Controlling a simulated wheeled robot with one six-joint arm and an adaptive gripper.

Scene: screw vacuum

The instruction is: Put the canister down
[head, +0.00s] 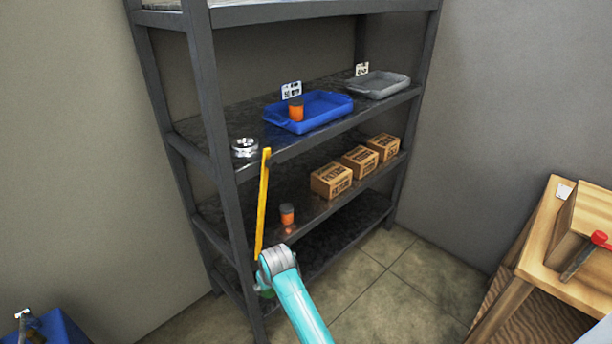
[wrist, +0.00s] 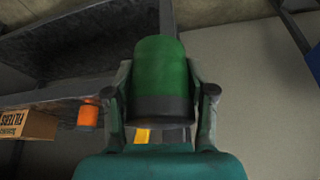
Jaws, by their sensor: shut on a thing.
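A green canister (wrist: 160,75) with a dark band at its near end sits between the two fingers of my gripper (wrist: 160,95) in the wrist view. The fingers touch it on both sides and are shut on it. In the head view my gripper (head: 264,284) is low in front of the shelf rack's near left post, mostly hidden behind my own wrist. Only a small green patch of the canister (head: 267,293) shows there. No surface is seen touching the canister.
The grey shelf rack (head: 228,165) holds a blue tray (head: 325,108) with an orange canister (head: 296,110), a grey tray (head: 378,84) and a silver part (head: 244,147). Lower are cartons (head: 331,180) and another orange canister (head: 287,214). A yellow bar (head: 263,203) stands near my gripper. A wooden bench (head: 540,235) is right.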

